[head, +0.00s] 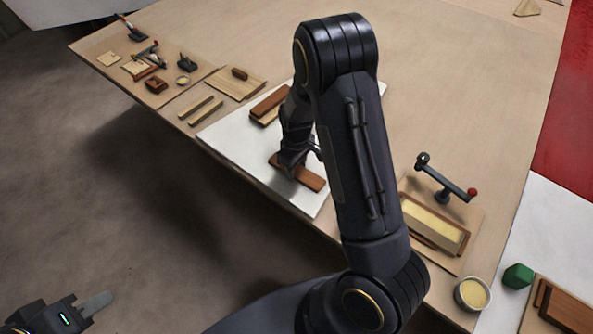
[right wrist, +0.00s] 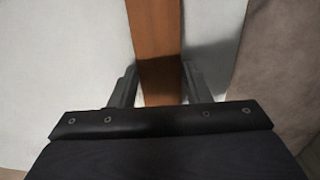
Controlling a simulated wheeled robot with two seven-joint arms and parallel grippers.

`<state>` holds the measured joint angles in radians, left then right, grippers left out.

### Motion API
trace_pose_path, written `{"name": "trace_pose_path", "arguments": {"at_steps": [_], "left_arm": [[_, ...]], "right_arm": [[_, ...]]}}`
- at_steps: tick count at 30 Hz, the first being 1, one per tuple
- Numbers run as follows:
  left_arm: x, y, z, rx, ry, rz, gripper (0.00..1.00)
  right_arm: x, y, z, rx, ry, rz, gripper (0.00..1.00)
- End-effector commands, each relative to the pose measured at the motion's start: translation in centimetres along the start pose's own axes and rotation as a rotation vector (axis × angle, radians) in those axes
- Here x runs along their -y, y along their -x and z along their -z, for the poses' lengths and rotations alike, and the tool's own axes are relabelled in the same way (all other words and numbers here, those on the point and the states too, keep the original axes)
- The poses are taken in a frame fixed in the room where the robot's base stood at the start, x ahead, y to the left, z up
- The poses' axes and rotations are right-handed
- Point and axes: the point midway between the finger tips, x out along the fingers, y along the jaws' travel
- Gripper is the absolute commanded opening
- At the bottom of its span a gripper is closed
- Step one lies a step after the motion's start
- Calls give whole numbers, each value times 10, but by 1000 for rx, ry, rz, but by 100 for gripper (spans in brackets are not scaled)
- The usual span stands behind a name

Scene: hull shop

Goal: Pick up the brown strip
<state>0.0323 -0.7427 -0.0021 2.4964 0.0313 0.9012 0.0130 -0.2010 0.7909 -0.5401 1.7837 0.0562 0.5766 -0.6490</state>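A brown strip (head: 310,179) lies on the white sheet (head: 240,140) near the table's front edge. In the right wrist view the strip (right wrist: 158,45) runs from the top down between the two fingers. My right gripper (head: 290,165) is low over the strip, pointing down. Its fingers (right wrist: 160,88) stand one on each side of the strip, with a small gap showing beside it, so it looks open.
Small tools and wood pieces (head: 155,85) lie at the table's far left. A clamp (head: 445,180), a tray with a pale block (head: 430,228) and a cup (head: 472,294) stand to the right.

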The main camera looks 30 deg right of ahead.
Motion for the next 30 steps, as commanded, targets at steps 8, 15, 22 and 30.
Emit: {"name": "trace_pose_path", "arguments": {"at_steps": [8,15,22,30], "left_arm": [[0,0,0,0,0,0,32],[0,0,0,0,0,0,32],[0,0,0,0,0,0,32],[1,-2,-1,0,0,0,32]], "right_arm": [[0,0,0,0,0,0,15],[0,3,0,-1,0,0,15],[-1,29,1,-6,0,-2,15],[36,91,-32,-10,4,0,15]]}}
